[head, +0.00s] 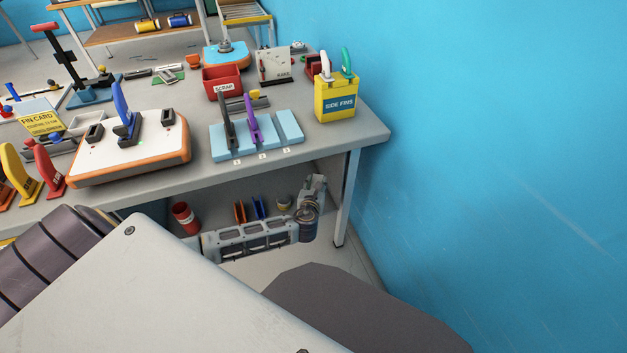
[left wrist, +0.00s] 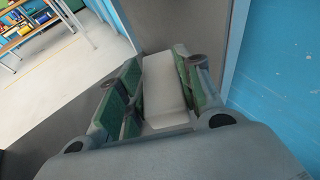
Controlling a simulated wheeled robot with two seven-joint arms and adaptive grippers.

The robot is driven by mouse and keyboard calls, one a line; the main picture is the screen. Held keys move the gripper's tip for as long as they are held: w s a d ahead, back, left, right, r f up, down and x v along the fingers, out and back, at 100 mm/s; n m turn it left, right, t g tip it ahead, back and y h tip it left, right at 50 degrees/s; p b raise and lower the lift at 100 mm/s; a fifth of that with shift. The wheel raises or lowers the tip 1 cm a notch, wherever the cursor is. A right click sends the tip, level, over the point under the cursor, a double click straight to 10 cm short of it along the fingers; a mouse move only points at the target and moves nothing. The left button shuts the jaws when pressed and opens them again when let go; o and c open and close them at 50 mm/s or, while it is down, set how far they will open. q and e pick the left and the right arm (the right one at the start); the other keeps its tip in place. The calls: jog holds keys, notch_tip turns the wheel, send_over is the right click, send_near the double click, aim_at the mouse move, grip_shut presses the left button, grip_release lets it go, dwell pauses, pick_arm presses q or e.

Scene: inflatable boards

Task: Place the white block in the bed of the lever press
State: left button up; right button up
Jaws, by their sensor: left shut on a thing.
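The white block (left wrist: 165,85) shows in the left wrist view between the green pads of my left gripper (left wrist: 157,60). The gripper is shut on it, with pads touching both sides. I cannot make out the block in the head view. The lever press (head: 66,62), with a black column, red handle and blue base, stands at the back left of the workbench in the head view. Its bed is small and hard to make out there. The held block is away from the press. My right gripper is not in view.
The workbench (head: 350,130) holds an orange-edged white board (head: 160,145), light-blue slotted blocks (head: 290,125), a red scrap bin (head: 222,82) and a yellow side-fins box (head: 336,97). A blue wall (head: 500,130) bounds the right. A grey jointed part shows below the bench front.

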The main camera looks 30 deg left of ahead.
pick_arm(q)
jog(key=s+d+r+m+h+p, duration=0.2)
jog(key=s+d+r+p, duration=0.2)
jog(key=r, duration=0.4)
jog(key=s+d+r+m+t+h+p, duration=0.1)
jog(key=s+d+r+m+h+p, duration=0.1)
jog(key=s+d+r+p, duration=0.3)
notch_tip(320, 180, up, 3)
jog(key=h+p, duration=0.1)
jog(key=p, duration=0.2)
jog(key=shift+s+d, duration=0.3)
jog(key=shift+s, duration=0.1)
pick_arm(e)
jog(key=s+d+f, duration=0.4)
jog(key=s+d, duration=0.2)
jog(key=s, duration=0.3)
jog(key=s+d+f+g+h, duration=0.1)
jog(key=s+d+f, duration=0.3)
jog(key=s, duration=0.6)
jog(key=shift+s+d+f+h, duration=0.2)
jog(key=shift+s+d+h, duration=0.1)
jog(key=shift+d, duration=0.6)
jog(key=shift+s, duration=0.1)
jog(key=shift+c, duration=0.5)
